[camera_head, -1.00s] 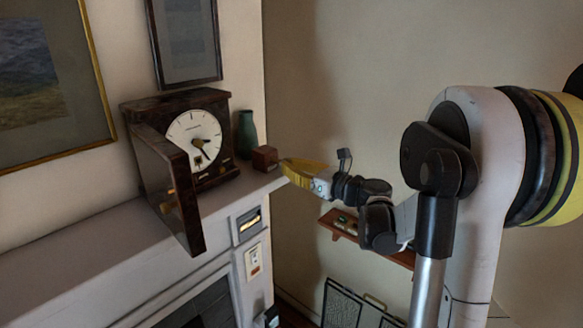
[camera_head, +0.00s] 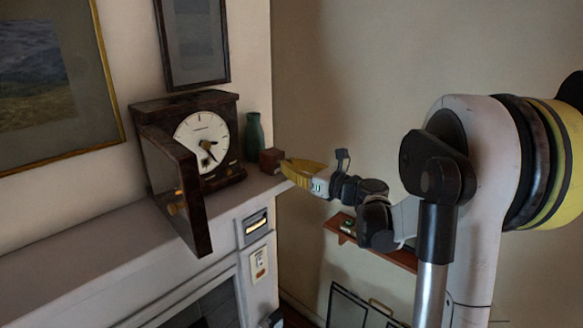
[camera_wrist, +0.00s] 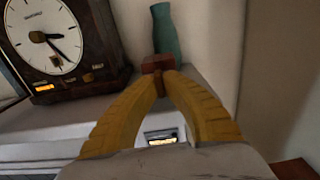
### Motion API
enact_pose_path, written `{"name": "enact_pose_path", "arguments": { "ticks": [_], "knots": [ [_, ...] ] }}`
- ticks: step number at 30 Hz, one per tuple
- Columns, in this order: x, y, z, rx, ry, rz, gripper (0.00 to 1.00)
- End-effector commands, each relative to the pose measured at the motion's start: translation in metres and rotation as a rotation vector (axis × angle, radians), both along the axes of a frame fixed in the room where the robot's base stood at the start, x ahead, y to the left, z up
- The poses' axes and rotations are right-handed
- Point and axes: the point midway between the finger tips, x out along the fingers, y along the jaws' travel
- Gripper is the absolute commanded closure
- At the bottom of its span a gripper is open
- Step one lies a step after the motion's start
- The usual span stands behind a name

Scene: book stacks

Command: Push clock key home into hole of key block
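The key block is a small red-brown block (camera_head: 270,161) on the right end of the mantel shelf, and it also shows in the wrist view (camera_wrist: 157,64). My gripper (camera_head: 284,164) is just right of the block, its yellow fingers pointing left at it. In the wrist view my gripper's fingertips (camera_wrist: 164,84) come together in front of the block, with little or no gap. Whether they touch it cannot be told. The clock key and the hole cannot be made out; the fingertips cover that part of the block.
The dark clock (camera_head: 205,140) stands left of the block with its door (camera_head: 182,200) swung open. A green vase (camera_head: 253,137) stands close behind the block. The mantel shelf (camera_head: 90,240) is bare at left. A small red-brown wall shelf (camera_head: 400,258) is below my arm.

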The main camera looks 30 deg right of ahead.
Motion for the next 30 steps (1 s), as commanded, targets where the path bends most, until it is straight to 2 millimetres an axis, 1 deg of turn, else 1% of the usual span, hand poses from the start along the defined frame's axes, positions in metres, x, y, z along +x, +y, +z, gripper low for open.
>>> {"name": "enact_pose_path", "arguments": {
  "ticks": [11, 14, 15, 22, 25, 28, 30],
  "knots": [
    [0.009, 0.003, 0.000, 0.000, 0.000, 0.000, 1.00],
    [0.009, 0.003, 0.000, 0.000, 0.000, 0.000, 0.72],
    [0.009, 0.003, 0.000, 0.000, 0.000, 0.000, 0.69],
    [0.009, 0.003, 0.000, 0.000, 0.000, 0.000, 0.69],
    [0.006, 0.002, 0.000, 0.000, 0.000, -0.001, 0.69],
    [-0.005, -0.003, 0.000, 0.000, 0.000, -0.003, 0.69],
    [-0.017, -0.007, 0.000, 0.000, 0.000, -0.003, 0.69]
  ]
}}
